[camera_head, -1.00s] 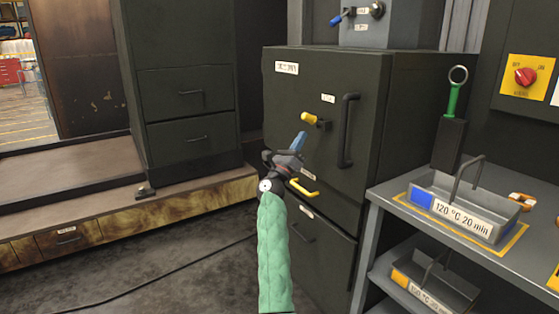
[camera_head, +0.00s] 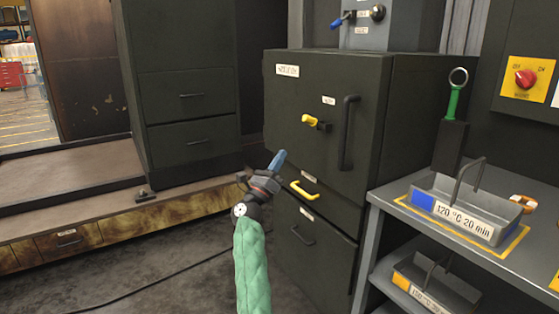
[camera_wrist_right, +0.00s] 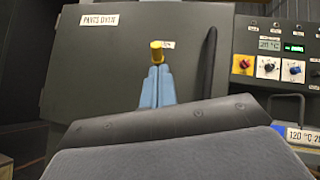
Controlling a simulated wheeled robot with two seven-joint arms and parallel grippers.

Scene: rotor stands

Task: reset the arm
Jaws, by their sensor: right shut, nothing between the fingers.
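My right gripper (camera_head: 278,160) has blue fingers and a green-sleeved arm. It is shut and empty, in front of the dark parts oven (camera_head: 320,90), whose door is closed. In the right wrist view the shut fingers (camera_wrist_right: 157,85) point at the oven door, and the yellow knob (camera_wrist_right: 156,50) shows just above their tips. In the head view the yellow knob (camera_head: 310,120) is up and right of the fingertips, with a clear gap in the picture. My left gripper is not in view.
A black vertical handle (camera_head: 348,132) is on the oven door; a yellow drawer handle (camera_head: 303,190) is below. A grey shelf rack (camera_head: 385,193) at the right holds a labelled tray (camera_head: 468,222), with another tray (camera_head: 435,288) below. Open floor lies at the left.

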